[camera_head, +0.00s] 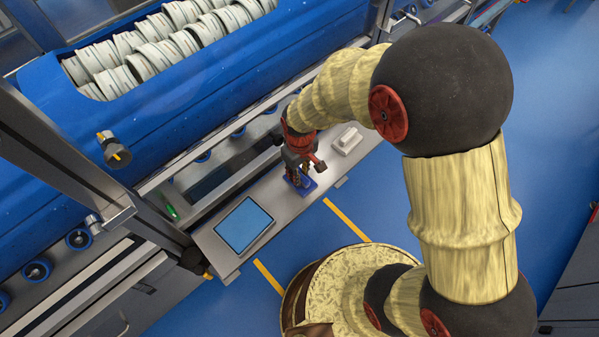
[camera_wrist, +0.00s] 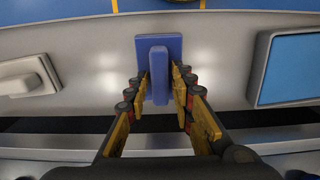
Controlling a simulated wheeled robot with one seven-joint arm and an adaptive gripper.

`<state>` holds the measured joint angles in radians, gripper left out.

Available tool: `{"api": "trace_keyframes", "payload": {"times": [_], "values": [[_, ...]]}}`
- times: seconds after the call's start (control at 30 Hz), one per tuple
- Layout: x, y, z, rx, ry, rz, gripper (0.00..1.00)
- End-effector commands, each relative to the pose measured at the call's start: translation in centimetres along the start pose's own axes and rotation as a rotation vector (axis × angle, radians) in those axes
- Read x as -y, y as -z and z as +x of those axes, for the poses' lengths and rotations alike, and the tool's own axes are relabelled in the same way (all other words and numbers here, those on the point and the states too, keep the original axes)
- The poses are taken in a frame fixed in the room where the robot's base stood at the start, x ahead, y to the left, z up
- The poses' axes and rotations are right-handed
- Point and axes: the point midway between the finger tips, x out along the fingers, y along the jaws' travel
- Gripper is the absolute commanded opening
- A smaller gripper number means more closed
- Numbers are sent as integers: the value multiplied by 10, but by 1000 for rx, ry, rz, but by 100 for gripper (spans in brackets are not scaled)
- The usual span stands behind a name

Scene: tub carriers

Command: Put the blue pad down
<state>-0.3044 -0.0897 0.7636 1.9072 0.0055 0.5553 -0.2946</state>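The blue pad (camera_wrist: 174,43) is a flat dark-blue plate with a raised upright grip (camera_wrist: 158,75) on it. In the wrist view it is at the top centre, against the grey ledge. My gripper (camera_wrist: 160,85) has one finger on each side of the raised grip, very close to it. I cannot tell whether the fingers press on it. In the head view my gripper (camera_head: 298,172) points down at the ledge, and a little of the blue pad (camera_head: 306,186) shows below it. Contact between pad and ledge is not clear.
The grey ledge (camera_head: 277,210) carries a light-blue flat panel (camera_head: 243,226) on the left and a small white block (camera_head: 347,140) on the right. A blue tub (camera_head: 170,110) with several pale round parts stands behind. Yellow lines mark the blue floor in front.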

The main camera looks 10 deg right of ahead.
Motion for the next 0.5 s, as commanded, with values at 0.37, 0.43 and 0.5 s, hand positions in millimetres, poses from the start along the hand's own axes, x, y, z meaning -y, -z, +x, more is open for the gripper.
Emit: {"api": "trace_keyframes", "payload": {"times": [0.37,0.43,0.5], "values": [[0,0,0,0,0,0,34],[0,0,-2,-1,0,0,34],[0,1,-6,-2,0,0,34]]}}
